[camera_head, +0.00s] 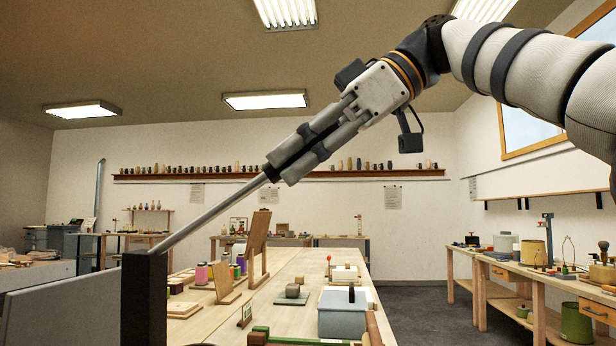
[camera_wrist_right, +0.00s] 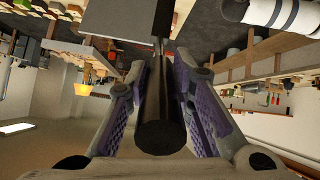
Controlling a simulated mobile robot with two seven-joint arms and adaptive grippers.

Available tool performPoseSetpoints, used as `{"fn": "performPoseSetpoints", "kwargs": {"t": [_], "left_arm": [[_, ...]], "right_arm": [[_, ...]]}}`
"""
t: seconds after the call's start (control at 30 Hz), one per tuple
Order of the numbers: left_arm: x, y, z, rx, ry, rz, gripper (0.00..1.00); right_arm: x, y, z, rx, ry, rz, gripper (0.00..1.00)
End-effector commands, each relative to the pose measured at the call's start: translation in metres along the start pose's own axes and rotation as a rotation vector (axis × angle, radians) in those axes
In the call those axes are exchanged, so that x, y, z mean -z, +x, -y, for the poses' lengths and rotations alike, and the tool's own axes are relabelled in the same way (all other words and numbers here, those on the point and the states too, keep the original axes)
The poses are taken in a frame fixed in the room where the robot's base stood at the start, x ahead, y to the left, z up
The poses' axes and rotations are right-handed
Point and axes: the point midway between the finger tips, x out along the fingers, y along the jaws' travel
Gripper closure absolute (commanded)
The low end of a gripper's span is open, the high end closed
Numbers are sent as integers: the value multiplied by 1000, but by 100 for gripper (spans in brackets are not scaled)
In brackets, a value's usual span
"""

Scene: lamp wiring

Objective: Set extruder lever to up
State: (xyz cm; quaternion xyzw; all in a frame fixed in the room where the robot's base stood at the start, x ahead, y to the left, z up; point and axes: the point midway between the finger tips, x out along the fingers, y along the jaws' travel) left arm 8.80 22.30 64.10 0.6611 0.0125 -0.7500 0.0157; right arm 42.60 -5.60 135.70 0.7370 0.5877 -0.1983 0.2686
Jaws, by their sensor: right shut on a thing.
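The extruder lever is a long grey metal rod (camera_head: 212,212) that slants up to the right from the top of a dark upright post (camera_head: 145,300) at the lower left of the head view. Its black grip (camera_wrist_right: 162,125) lies between the finger pads in the right wrist view. My right gripper (camera_head: 288,162) is shut on this grip, in line with the rod, high above the workbench. The lever's far end at the post is partly hidden in the wrist view. My left gripper does not show in either view.
A wooden workbench (camera_head: 285,270) holds spools, wooden boards and a grey-blue box (camera_head: 342,315). A grey panel (camera_head: 65,305) stands left of the post. More benches line the right side and the back. The air around my right arm looks clear.

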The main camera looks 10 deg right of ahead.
Motion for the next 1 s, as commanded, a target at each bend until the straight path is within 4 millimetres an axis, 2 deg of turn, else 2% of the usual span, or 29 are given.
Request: {"fn": "performPoseSetpoints", "kwargs": {"t": [0.13, 0.57, 0.6, 0.67, 1.0], "left_arm": [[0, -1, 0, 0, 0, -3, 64], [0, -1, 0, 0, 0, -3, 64], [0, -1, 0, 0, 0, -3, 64], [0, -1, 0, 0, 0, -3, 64], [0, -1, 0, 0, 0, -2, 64]], "right_arm": [[8, -3, 6, -4, -3, 13, 100], [9, -5, 7, -4, -2, 18, 100], [9, -5, 7, -4, -2, 18, 72], [9, -4, 8, -3, -2, 19, 58], [6, -2, 7, 2, 1, 24, 58]]}}
